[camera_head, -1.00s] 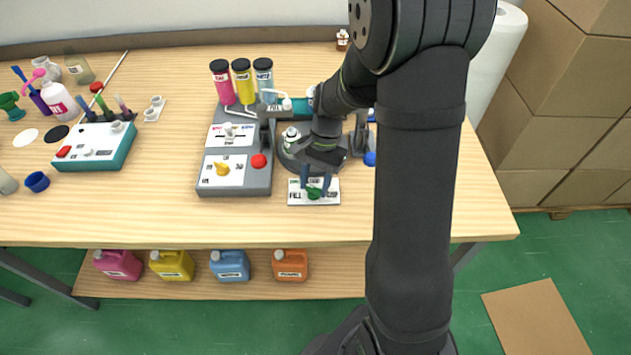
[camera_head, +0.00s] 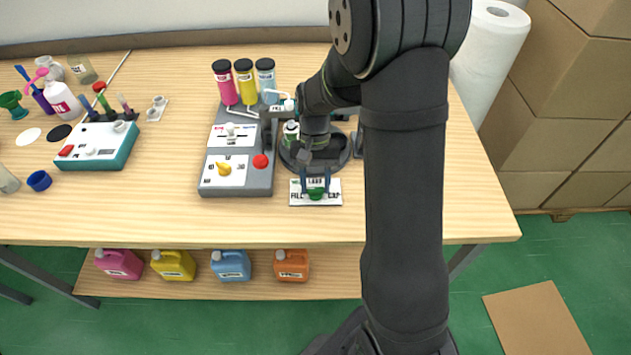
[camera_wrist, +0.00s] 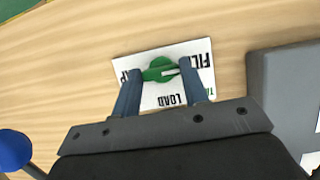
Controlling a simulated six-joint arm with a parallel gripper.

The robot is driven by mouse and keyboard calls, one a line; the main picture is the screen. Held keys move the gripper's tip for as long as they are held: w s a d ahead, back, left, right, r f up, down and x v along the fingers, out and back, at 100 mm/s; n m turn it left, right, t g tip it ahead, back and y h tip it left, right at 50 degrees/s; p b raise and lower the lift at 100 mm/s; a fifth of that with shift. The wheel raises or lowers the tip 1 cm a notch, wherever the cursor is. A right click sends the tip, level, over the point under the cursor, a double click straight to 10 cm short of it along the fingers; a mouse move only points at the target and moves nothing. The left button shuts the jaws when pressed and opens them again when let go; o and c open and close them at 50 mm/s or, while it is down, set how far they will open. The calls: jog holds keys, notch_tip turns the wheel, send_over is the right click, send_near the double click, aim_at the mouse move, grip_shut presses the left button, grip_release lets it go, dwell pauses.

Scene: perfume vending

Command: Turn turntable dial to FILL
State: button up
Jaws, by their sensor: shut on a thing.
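The turntable dial (camera_head: 317,194) is a green knob on a white plate (camera_head: 334,200) at the front of the table. It also shows in the wrist view (camera_wrist: 158,64), where the plate reads FILL at right, LOAD nearest my palm and CAP, partly covered, at left. My gripper (camera_head: 315,183) reaches down over the plate. In the wrist view my gripper (camera_wrist: 160,73) has its two blue fingers at opposite ends of the knob's bar, shut on it.
The round turntable (camera_head: 340,160) sits just behind the plate. A grey dispenser console (camera_head: 263,185) with a yellow knob, red button and three coloured bottles stands left. A teal-and-white box (camera_head: 95,150) is farther left. The table in front of the plate is clear.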

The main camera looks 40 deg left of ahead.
jog(key=o, duration=1)
jog(key=v, duration=1.7)
jog(key=shift+r, duration=0.3)
jog(key=shift+d+f, duration=0.1)
jog(key=shift+f, duration=0.05)
jog(key=x, duration=1.7)
jog(key=shift+f, duration=0.15)
